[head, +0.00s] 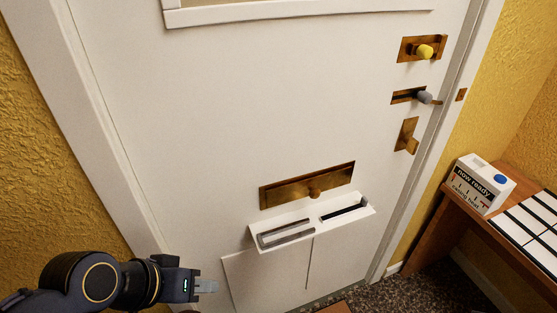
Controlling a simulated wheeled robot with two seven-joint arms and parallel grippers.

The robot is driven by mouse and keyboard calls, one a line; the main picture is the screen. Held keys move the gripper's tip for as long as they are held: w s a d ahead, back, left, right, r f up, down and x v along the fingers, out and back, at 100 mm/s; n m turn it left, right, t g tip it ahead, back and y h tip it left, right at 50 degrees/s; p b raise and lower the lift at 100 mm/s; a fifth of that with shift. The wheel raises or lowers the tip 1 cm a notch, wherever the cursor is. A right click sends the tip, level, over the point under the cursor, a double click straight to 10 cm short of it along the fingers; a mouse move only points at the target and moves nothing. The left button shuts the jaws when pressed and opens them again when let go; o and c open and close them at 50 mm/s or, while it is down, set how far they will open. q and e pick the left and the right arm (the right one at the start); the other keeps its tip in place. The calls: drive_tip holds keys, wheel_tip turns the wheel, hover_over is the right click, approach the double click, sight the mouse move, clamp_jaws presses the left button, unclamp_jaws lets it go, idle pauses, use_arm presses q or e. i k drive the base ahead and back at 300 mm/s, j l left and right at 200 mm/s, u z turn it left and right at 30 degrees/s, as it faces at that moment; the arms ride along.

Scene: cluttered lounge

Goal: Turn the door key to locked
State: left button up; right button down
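The white door (225,110) fills most of the head view and looks closed. Three brass fittings sit along its right edge. The top one has a yellow knob (425,52). The middle one is a dark slot with a grey knob (425,97). The lowest is an upright brass plate (407,131) with a small brass piece (412,146) sticking out. I cannot tell for certain which part is the key. My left gripper (207,286) is low at the left, in front of the door and far from these fittings. Its fingers show edge-on, with nothing seen in them. My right gripper is out of view.
A wide brass plate (280,193) with a small knob is low on the door. A white slotted box (310,226) juts out below it. A wooden table (430,232) at the right holds a white carton (477,185). The space before the upper door is clear.

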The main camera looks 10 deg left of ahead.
sight(413, 144)
drive_tip(key=l+u, duration=1)
drive_tip(key=l, duration=0.15)
